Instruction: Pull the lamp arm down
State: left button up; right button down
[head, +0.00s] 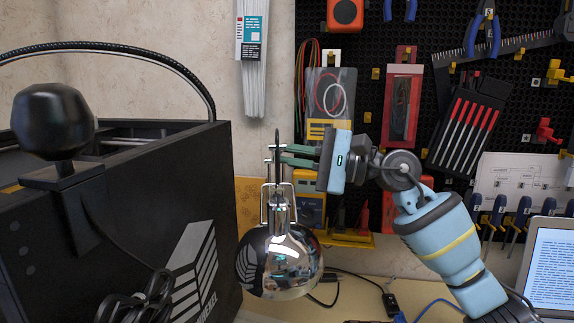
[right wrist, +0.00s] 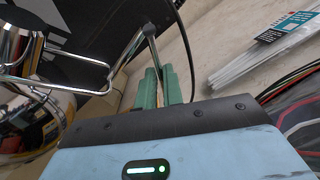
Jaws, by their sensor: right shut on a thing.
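The lamp has a shiny chrome shade (head: 280,268) hanging below a thin metal bracket and arm (head: 277,140) near the middle of the head view. My right gripper (head: 284,155) comes in from the right, its green fingers shut on the lamp arm above the shade. In the right wrist view, the green fingers (right wrist: 158,76) close at the lamp arm (right wrist: 149,34), and the chrome shade (right wrist: 28,125) shows at the left. The exact contact between the fingers is partly hidden. My left gripper is not in view.
A large black machine (head: 130,230) with a round black knob fills the left. A pegboard (head: 450,90) with hung tools stands behind my right arm. A laptop (head: 551,262) sits at the right edge. Cables lie on the bench (head: 415,292) below.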

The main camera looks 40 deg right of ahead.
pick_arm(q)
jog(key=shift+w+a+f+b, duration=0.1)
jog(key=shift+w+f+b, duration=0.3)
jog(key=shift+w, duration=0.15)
pick_arm(e)
jog(key=shift+s+a+f+n, duration=0.1)
jog(key=shift+f+n, duration=0.3)
jog(key=c, duration=1.6)
grip_release()
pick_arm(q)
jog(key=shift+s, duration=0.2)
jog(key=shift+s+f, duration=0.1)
pick_arm(e)
jog(key=shift+r, duration=0.1)
